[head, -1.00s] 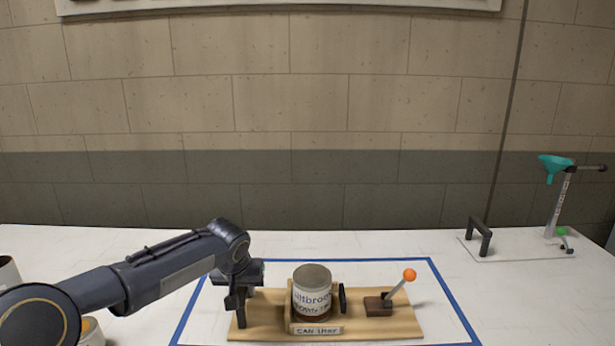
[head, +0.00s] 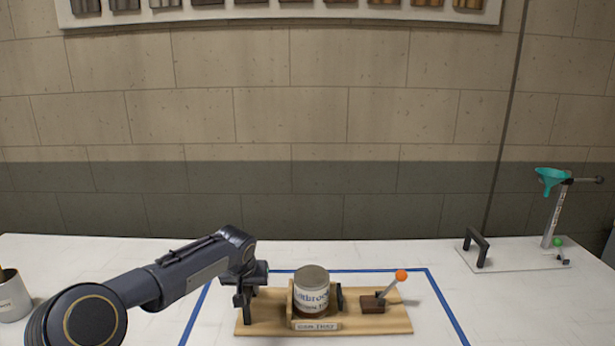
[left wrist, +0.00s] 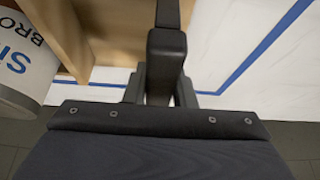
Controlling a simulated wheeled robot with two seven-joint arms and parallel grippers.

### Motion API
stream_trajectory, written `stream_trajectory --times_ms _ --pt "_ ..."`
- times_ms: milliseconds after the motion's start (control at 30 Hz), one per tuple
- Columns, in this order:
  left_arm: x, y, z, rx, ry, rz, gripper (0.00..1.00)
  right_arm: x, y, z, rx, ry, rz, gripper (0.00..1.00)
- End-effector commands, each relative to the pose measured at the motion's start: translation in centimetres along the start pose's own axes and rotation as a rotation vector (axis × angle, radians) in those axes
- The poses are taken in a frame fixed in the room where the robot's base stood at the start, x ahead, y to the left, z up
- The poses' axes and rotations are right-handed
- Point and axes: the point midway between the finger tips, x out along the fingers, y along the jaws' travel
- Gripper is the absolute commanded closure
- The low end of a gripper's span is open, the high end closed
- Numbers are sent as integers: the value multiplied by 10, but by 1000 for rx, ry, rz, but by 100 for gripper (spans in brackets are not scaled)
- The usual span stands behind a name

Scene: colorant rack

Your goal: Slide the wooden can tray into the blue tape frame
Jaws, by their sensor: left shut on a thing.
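The wooden can tray (head: 262,326) lies on the white table, inside the left, back and right strips of the blue tape frame (head: 447,309). The front of the frame is out of view. A labelled can (head: 312,292) stands upright in the tray's holder; it also shows in the left wrist view (left wrist: 22,62). My left gripper (head: 243,300) is at the tray's left end, shut on its dark handle (left wrist: 167,50). The fingers partly hide the handle. My right gripper is not in view.
On the tray's right part is a brown block with an orange-knobbed lever (head: 401,276). A plate with a dark handle (head: 478,247) and a teal funnel stand (head: 551,178) are at the back right. A white container (head: 12,297) is at the left edge. Table behind the frame is clear.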

Motion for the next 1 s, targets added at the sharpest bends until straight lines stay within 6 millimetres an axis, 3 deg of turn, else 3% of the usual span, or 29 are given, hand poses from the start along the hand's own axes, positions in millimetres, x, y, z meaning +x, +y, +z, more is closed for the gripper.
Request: stream_trajectory --times_ms 367,400,567,833,1000 --pt "1 0 -5 -2 4 1 100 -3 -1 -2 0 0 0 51" --pt "1 0 -5 -2 4 1 73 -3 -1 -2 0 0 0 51" --pt "1 0 -4 -1 3 0 52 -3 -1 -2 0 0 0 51" --pt "3 -1 -2 4 -5 -5 51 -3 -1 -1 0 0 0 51" --pt "-14 -1 -4 2 1 -3 51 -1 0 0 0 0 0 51"
